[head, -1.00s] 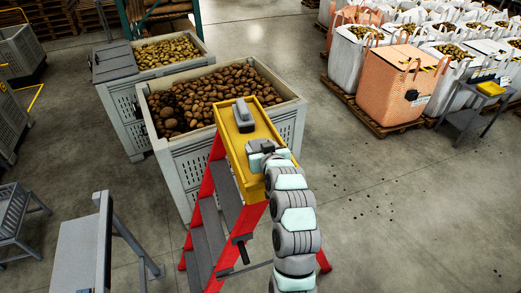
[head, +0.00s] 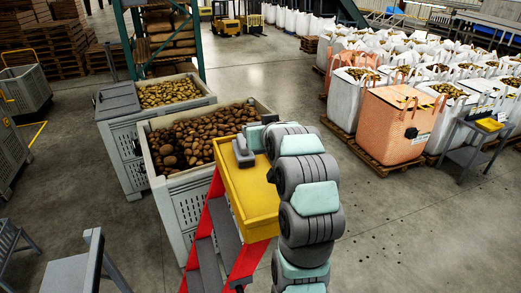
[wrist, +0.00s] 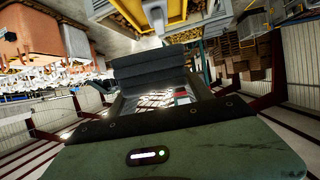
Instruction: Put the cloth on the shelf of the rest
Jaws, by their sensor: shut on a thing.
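In the wrist view my gripper (wrist: 150,95) is shut on a dark grey, banded piece (wrist: 150,68) that looks like the folded cloth; its edges are hard to make out. In the head view the end of my arm is over the far end of the yellow ladder top, close beside a grey object (head: 243,151) on it. The gripper's fingers and the cloth cannot be made out there. A grey stand (head: 468,138) with a yellow item on top and a lower shelf stands at the far right. I cannot tell surely whether it is the rest.
A red step ladder with a yellow top (head: 252,195) stands beside a bin of potatoes (head: 187,197). Orange (head: 390,130) and white bulk bags stand on pallets at the right. Grey frames (head: 85,262) stand at lower left. Open floor lies right of my arm.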

